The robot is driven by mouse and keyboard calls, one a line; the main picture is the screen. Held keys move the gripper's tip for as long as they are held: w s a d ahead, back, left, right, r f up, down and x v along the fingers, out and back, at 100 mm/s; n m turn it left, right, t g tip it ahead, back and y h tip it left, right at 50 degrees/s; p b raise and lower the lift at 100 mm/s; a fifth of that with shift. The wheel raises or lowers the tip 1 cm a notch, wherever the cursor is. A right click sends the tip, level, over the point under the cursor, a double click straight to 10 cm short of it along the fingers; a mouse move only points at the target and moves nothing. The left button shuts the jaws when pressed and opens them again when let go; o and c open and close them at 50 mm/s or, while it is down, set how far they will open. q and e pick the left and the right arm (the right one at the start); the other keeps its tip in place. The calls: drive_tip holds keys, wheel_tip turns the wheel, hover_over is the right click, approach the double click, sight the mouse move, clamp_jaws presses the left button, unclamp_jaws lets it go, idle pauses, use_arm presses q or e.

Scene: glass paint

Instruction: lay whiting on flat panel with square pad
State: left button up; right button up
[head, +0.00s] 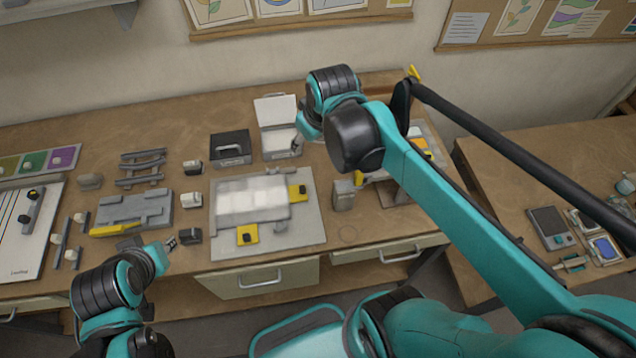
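A pale flat panel (238,203) lies on a grey board (305,232) in the middle of the bench, with yellow corner pieces (247,235) at its lower edge and right side. An open white box (276,112) with its lid up stands behind it and holds pale material, perhaps the whiting. My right gripper (297,143) is at the box's front right; its fingers are too small and hidden to read. My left gripper (171,243) is left of a small dark-and-grey block (189,236), apart from the panel; its opening is unclear. I cannot tell which block is the square pad.
A grey fixture (135,210) and a white cutting board (28,232) lie further left. A grey block (343,195) stands right of the panel.

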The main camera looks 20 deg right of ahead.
drive_tip(key=s+a+f+m+t, duration=0.2)
drive_tip(key=s+a+f+m, duration=0.1)
drive_tip(key=s, duration=0.7)
drive_tip(key=shift+f, duration=0.65)
